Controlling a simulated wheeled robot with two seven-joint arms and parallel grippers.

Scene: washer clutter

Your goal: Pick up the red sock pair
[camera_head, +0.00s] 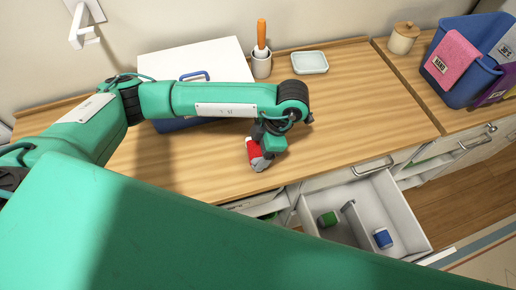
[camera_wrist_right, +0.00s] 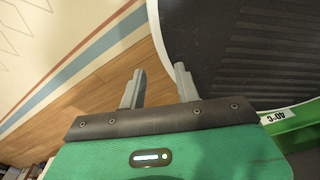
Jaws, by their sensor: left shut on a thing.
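The red sock pair (camera_head: 255,153), red with a greyish-white part, is at the front of the wooden counter in the head view. My left gripper (camera_head: 264,150) is shut on it from the upper right and hides part of it. Whether the pair touches the counter or hangs just above it, I cannot tell. My right gripper (camera_wrist_right: 159,72) shows in the right wrist view, its two grey fingers apart with nothing between them.
A white drawer (camera_head: 417,229) stands open below the counter (camera_head: 370,95). A divider separates a green bundle (camera_head: 328,219) from a blue bundle (camera_head: 382,238). A cup with an orange-handled tool (camera_head: 261,66), a pale dish (camera_head: 309,62) and a blue basket (camera_head: 455,85) stand further back.

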